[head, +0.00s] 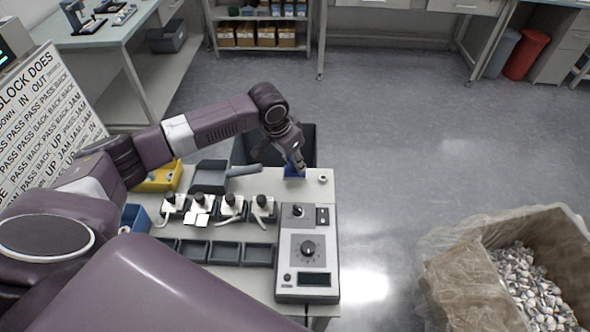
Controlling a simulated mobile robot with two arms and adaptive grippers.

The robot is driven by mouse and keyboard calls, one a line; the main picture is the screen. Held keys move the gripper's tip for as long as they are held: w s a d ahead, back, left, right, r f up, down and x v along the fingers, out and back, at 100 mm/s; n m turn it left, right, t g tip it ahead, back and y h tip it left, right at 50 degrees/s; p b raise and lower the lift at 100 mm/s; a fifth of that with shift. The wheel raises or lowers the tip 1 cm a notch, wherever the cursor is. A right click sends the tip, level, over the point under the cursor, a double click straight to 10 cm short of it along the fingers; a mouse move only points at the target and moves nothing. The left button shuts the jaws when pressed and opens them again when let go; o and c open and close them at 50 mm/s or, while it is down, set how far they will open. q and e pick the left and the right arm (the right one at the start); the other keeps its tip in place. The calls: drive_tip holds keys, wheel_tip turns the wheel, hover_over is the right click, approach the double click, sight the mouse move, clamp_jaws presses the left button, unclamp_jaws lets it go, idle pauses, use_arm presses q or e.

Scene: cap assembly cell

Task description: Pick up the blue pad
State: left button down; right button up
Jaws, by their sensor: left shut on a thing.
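The blue pad (291,173) is a small dark blue piece near the far right corner of the worktable. My left gripper (297,165) reaches down over it from above and is shut on it. The fingers hide part of the pad. I cannot tell whether the pad touches the tabletop. My right gripper is not in view.
A grey control box (307,253) with a knob stands at the table's right edge. Several small clamp fixtures (232,207) and dark trays (226,253) are left of it. A dark bin (245,147) stands behind the table. A box of caps (465,285) is at right; floor between is clear.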

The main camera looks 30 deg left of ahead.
use_arm(q)
wheel_tip(320, 180, up, 16)
drive_tip(key=b, duration=0.2)
drive_tip(key=shift+r, duration=0.25)
